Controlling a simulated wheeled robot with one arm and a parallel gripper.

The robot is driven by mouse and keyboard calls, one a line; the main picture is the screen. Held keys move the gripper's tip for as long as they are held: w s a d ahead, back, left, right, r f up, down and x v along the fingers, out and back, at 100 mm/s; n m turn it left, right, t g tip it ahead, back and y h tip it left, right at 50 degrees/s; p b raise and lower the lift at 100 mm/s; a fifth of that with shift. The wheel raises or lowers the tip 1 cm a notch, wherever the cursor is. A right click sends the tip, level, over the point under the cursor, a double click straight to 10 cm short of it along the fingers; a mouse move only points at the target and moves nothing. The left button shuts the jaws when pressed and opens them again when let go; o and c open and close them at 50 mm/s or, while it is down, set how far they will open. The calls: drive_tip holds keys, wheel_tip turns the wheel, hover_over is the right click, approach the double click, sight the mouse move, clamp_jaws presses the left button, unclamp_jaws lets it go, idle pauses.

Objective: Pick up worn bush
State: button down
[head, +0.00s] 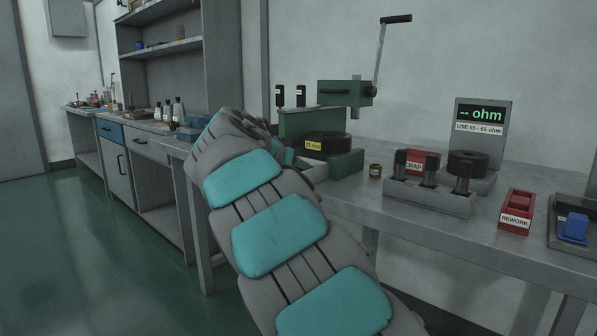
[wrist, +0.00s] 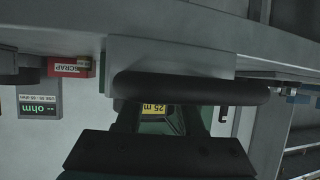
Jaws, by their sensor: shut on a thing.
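My gripper is hidden behind my own arm in the head view. In the wrist view, two dark bars, which look like my jaws (wrist: 165,118), lie across the picture near the press. The press's yellow 25 label (wrist: 153,109) shows between them. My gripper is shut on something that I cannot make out.
The press (head: 345,93) holds a black ring. To its right are a grey rack (head: 430,198), a red SCRAP box (head: 424,160), an ohm meter (head: 482,125), a red REWORK bin (head: 516,212) and a tray with a blue block (head: 573,228). Shelves and another bench stand left.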

drive_tip(key=shift+r, duration=0.15)
drive_tip(key=shift+r, duration=1.55)
drive_tip(key=shift+s+d+r, duration=0.2)
drive_tip(key=shift+s, duration=0.3)
drive_tip(key=shift+s+d, duration=0.4)
drive_tip(key=shift+s, duration=0.25)
drive_tip(key=s+d+r, duration=0.1)
drive_tip(key=s+d, duration=0.5)
drive_tip(key=s, duration=0.6)
drive_tip(key=shift+b, duration=0.4)
drive_tip(key=shift+d+r, duration=0.1)
